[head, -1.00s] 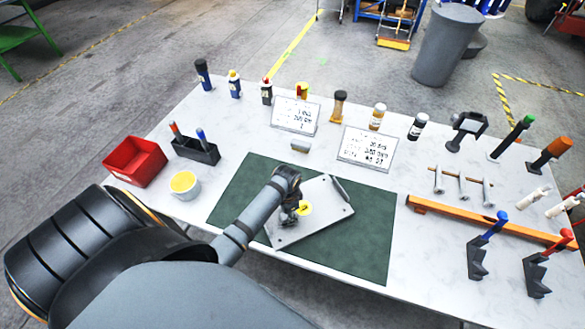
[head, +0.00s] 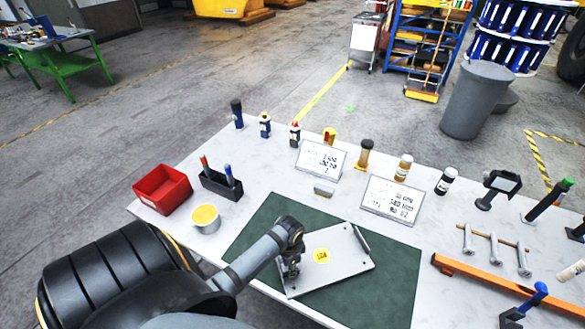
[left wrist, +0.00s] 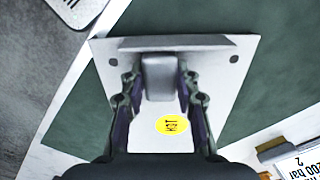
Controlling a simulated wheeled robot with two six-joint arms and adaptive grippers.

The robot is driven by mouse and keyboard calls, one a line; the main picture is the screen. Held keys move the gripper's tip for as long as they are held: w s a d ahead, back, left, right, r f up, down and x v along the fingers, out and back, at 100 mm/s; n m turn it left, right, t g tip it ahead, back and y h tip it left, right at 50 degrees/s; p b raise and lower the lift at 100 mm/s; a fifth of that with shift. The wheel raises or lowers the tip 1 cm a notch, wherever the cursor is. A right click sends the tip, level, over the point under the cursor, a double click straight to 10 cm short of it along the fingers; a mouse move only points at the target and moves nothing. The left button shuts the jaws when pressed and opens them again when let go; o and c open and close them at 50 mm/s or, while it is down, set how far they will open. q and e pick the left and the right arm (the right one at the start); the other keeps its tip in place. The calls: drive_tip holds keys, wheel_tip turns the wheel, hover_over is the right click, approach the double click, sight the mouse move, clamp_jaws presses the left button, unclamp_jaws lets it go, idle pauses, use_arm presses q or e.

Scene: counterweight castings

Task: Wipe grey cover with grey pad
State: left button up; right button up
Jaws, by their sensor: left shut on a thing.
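The grey cover (head: 345,262) is a flat plate with a raised lip along one edge and a round yellow label (head: 321,255). It lies on the green mat (head: 385,305), and it fills the middle of the left wrist view (left wrist: 225,95). My left gripper (head: 289,268) is low over the cover's left part. In the left wrist view its fingers are shut on the grey pad (left wrist: 160,78), a small block near the raised lip. Whether the pad touches the cover is hard to tell. My right gripper is not in view.
A yellow-topped tub (head: 205,218), a red bin (head: 162,189) and a black marker holder (head: 221,184) stand left of the mat. A small grey block (head: 324,190) and two sign plates (head: 392,199) lie behind it. An orange bar (head: 490,280) lies at right.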

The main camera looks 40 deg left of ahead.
use_arm(q)
drive_tip(key=shift+r, duration=3.05)
drive_tip(key=shift+r, duration=1.5)
drive_tip(key=shift+w, duration=0.15)
